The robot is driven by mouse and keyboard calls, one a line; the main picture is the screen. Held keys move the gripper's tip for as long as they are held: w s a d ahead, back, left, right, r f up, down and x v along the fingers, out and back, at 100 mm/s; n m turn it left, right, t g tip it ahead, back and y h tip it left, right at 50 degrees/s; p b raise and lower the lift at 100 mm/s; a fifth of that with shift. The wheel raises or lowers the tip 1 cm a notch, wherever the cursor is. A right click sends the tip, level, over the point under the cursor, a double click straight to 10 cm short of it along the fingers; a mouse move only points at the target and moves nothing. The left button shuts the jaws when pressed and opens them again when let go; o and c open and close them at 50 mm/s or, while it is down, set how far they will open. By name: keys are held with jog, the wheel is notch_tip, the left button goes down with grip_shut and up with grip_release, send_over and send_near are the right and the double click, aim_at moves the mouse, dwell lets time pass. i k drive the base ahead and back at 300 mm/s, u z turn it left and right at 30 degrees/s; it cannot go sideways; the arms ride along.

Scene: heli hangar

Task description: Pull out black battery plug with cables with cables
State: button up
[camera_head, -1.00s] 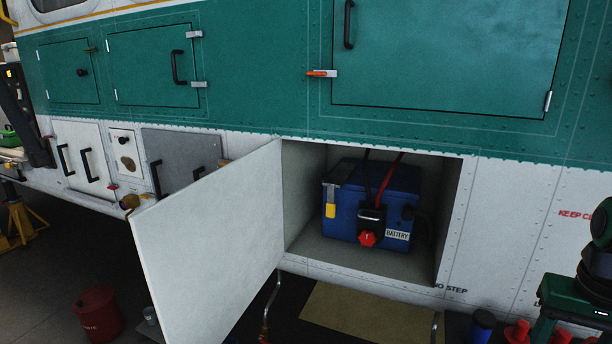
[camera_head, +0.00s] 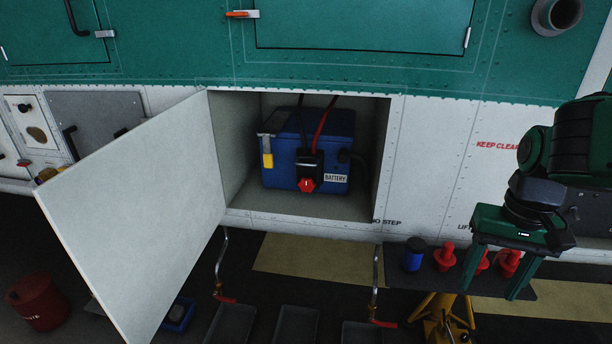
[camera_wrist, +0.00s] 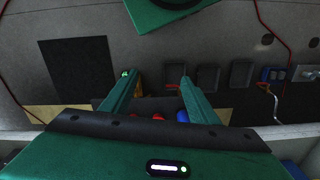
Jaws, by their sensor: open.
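The blue battery (camera_head: 285,165) sits inside an open compartment in the white lower panel. The black battery plug (camera_head: 311,161) is on the battery's front, with a red knob (camera_head: 306,185) below it. Black and red cables (camera_head: 320,124) run up from the plug and out of sight behind the compartment's top edge. My gripper (camera_head: 492,284) is open and empty, pointing down, well to the right of the compartment. In the wrist view its two fingers (camera_wrist: 156,80) are spread above the floor area; the plug is not in that view.
The white compartment door (camera_head: 140,215) stands open to the left. A dark shelf (camera_head: 400,275) below right holds a blue container (camera_head: 413,254) and red pieces (camera_head: 445,256). A yellow stand (camera_head: 440,320) and grey trays (camera_head: 297,326) are lower down. Space before the compartment looks clear.

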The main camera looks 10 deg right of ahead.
aim_at(308, 174)
jog(key=z, duration=0.8)
jog(key=k, duration=1.2)
jog(key=u, duration=0.7)
jog(key=i, duration=1)
